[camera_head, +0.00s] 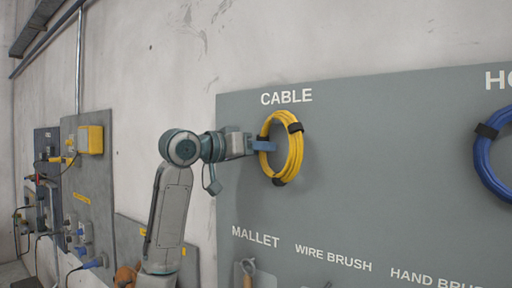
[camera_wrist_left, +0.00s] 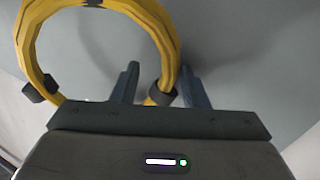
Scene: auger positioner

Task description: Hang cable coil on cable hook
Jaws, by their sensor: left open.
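The yellow cable coil (camera_head: 295,154) with black ties is up against the grey board, just under the CABLE label. The cable hook cannot be made out; the coil or my gripper may hide it. My left gripper (camera_head: 270,146) is at the coil's left side, its blue fingers pointing towards the board. In the left wrist view, the coil (camera_wrist_left: 28,50) forms a large loop at upper left. One strand passes between the spread fingers of the left gripper (camera_wrist_left: 160,78), with a gap to the right finger. My right gripper is not in view.
A blue coil (camera_head: 482,155) is on the board (camera_head: 390,140) at the right. A mallet (camera_head: 248,268) is at the board's lower left, under its label. Panels with a yellow box (camera_head: 90,139) and cables are on the wall at left.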

